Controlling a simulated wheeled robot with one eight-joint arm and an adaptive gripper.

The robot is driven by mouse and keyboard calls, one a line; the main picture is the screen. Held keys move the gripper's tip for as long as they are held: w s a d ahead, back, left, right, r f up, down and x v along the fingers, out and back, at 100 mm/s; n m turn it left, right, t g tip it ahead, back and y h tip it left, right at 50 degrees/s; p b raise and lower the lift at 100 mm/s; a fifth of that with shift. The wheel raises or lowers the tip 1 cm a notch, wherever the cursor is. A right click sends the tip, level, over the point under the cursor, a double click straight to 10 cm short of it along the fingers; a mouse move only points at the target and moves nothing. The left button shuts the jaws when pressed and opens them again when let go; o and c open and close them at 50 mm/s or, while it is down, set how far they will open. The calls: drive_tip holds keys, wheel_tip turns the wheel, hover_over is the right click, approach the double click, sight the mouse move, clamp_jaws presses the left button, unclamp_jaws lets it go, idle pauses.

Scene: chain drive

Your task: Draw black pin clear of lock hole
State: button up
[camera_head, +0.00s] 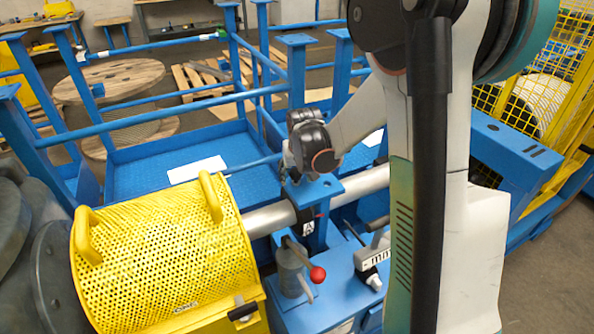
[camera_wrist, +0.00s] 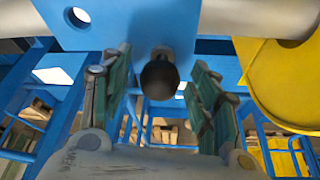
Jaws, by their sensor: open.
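The black pin (camera_wrist: 160,76) shows end-on in the wrist view, its round dark end at the lower edge of a blue plate (camera_wrist: 135,22). My gripper (camera_wrist: 163,105) is open, with one finger on each side of the pin and gaps on both sides. A round hole (camera_wrist: 77,17) shows in the plate at upper left; I cannot tell whether it is the lock hole. How deep the pin sits is hidden. In the head view my gripper (camera_head: 288,172) is at a blue bracket (camera_head: 325,188) over the grey shaft, and my wrist hides the pin.
A yellow perforated guard (camera_head: 165,250) stands at left, with a grey shaft (camera_head: 270,218) running right from it. A red-knobbed lever (camera_head: 317,274) stands in front of the bracket. Blue rails (camera_head: 165,115) lie behind. A yellow part (camera_wrist: 280,80) is close right of my gripper in the wrist view.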

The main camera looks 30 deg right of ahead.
drive_tip(key=shift+w+f, duration=0.1)
drive_tip(key=shift+f, duration=0.15)
drive_tip(key=c, duration=1.3)
drive_tip(key=shift+o, duration=0.2)
drive_tip(key=shift+r, duration=0.1)
drive_tip(key=shift+r, duration=0.1)
wheel_tip(320, 180, up, 13)
drive_tip(key=p, duration=0.8)
drive_tip(key=shift+p, duration=0.35)
idle(0.3)
